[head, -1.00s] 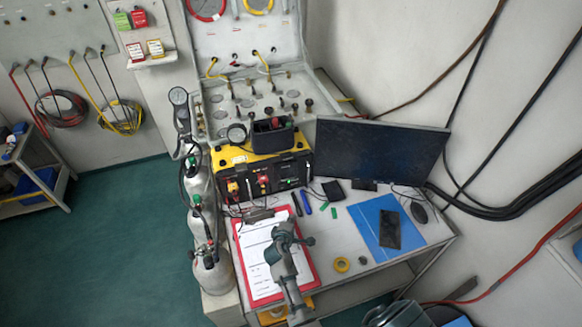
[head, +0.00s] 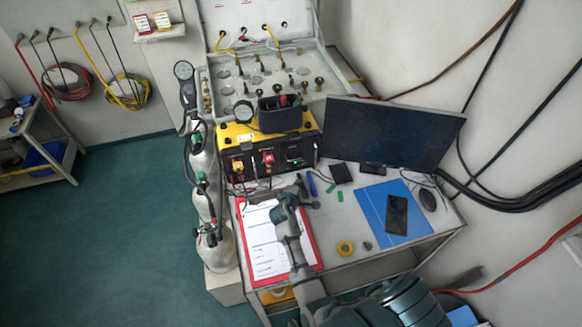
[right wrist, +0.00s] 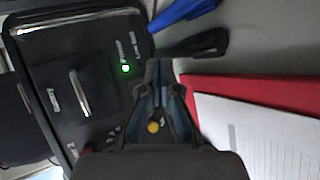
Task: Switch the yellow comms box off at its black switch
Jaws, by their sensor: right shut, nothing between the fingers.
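The yellow comms box (head: 237,131) stands at the back of the desk, with a black front panel carrying red parts and a small green light. In the right wrist view its black front (right wrist: 50,60) fills the left side, with the lit green light (right wrist: 126,69) and a silver handle (right wrist: 80,92). I cannot make out the black switch for certain against the dark panel. My right gripper (head: 300,182) is shut and empty, above the clipboard's top edge and just in front of the box. Its fingertips (right wrist: 165,65) appear beside the panel; contact cannot be told. My left gripper is out of view.
A red clipboard (head: 316,250) with paper lies under my right arm. A blue marker (head: 312,184) and a black one (right wrist: 195,45) lie near the fingers. A monitor (head: 390,130) stands to the right, gas cylinders (head: 203,170) to the left. A tape roll (head: 345,248) lies at the front.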

